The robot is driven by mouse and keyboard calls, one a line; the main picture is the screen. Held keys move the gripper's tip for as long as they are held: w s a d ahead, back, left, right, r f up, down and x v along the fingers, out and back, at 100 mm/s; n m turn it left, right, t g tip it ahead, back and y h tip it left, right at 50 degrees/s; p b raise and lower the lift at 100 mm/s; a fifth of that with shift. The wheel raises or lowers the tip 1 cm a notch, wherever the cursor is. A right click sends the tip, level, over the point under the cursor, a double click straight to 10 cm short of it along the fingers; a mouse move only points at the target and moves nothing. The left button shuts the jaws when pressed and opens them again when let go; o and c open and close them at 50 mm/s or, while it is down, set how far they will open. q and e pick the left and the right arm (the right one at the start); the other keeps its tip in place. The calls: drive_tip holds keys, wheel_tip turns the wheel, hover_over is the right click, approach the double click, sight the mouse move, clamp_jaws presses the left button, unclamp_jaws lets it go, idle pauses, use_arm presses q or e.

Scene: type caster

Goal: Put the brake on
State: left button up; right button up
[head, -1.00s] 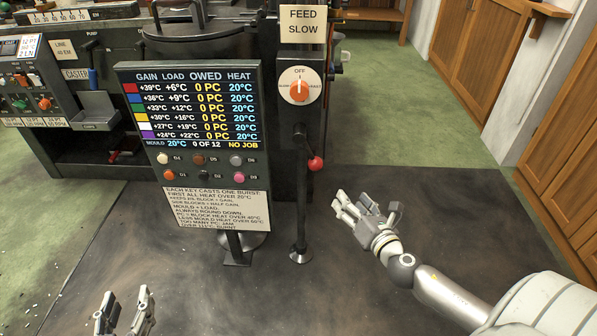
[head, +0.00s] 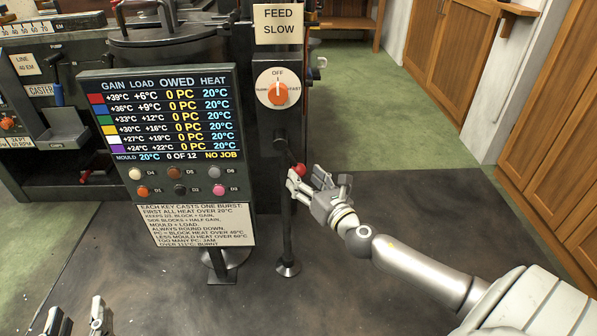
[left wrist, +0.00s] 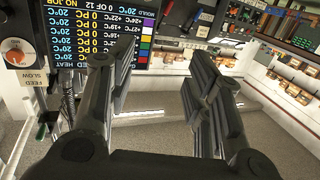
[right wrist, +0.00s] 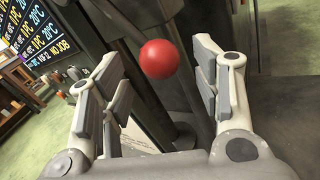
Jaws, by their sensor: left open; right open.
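The brake appears to be the lever with a red ball knob (head: 299,169) on the dark column below the FEED SLOW dial; no label on it is readable. My right gripper (head: 305,178) is open at the knob in the head view. In the right wrist view the red knob (right wrist: 159,59) sits between and beyond the open fingers (right wrist: 165,95), and I see no finger closed on it. My left gripper (head: 75,318) is open and empty, low at the left of the head view; its fingers also show in the left wrist view (left wrist: 165,90).
A dial (head: 278,89) pointing to OFF is above the lever. A board (head: 165,120) with a readout, coloured buttons and a text plate stands left of it. A thin post (head: 288,240) stands below the knob. The dark floor mat (head: 420,220) at right is clear.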

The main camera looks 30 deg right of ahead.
drive_tip(key=w, duration=0.3)
drive_tip(key=shift+d, duration=0.1)
drive_tip(key=shift+w, duration=0.35)
use_arm(q)
drive_tip(key=shift+w+d+r+t+h, duration=0.15)
drive_tip(key=shift+r+t, duration=0.1)
drive_tip(key=shift+r, duration=0.3)
drive_tip(key=shift+d+r+t+h, duration=0.15)
drive_tip(key=shift+r+t, duration=0.1)
drive_tip(key=shift+r, duration=0.3)
use_arm(e)
drive_tip(key=shift+w, duration=0.1)
use_arm(q)
drive_tip(key=shift+a, duration=0.1)
drive_tip(key=shift+f, duration=0.35)
use_arm(e)
clamp_jaws()
